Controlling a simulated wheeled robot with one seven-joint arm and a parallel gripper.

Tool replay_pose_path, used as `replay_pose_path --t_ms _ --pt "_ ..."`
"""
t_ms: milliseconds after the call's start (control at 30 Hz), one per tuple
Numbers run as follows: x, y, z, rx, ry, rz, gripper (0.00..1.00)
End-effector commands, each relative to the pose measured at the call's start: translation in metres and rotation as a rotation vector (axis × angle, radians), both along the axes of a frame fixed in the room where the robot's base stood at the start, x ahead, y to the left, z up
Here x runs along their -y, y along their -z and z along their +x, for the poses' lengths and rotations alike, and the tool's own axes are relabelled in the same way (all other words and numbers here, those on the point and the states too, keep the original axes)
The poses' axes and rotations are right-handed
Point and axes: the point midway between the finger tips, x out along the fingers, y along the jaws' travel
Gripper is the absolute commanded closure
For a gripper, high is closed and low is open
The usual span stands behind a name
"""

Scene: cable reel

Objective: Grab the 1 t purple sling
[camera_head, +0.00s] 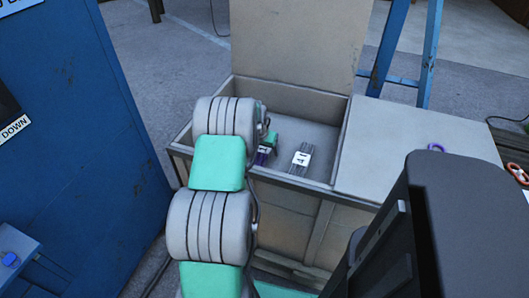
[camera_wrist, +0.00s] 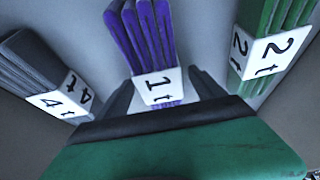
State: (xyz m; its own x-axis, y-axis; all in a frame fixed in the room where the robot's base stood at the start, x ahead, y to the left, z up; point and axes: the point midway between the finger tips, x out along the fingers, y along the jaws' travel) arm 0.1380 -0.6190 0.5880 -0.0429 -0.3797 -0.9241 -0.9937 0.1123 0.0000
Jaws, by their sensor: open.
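The purple sling (camera_wrist: 146,35), with a white "1 t" tag, lies in the box between a grey "4 t" sling (camera_wrist: 40,62) and a green "2 t" sling (camera_wrist: 270,45) in the wrist view. My gripper (camera_wrist: 162,88) is open, its two dark fingers on either side of the purple sling's tag. I cannot tell whether they touch it. In the head view the purple sling (camera_head: 262,157) is mostly hidden behind my arm. The grey sling (camera_head: 303,158) lies to its right there.
The open wooden box (camera_head: 340,150) has low walls and a raised lid (camera_head: 297,45) behind. A blue ladder (camera_head: 390,45) stands behind, a blue container (camera_head: 75,130) at left. An orange shackle (camera_head: 517,174) lies at right.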

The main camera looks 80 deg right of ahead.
Motion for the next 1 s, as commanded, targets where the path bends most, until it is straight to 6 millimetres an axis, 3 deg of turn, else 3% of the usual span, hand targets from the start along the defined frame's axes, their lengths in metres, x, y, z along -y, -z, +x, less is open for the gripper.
replay_pose_path --t_ms 133,1000 --pt "0.0001 -0.0012 0.0003 0.0 0.0 -0.001 0.23" --pt "-0.0001 -0.0015 0.0006 0.0 -0.001 0.0 0.95"
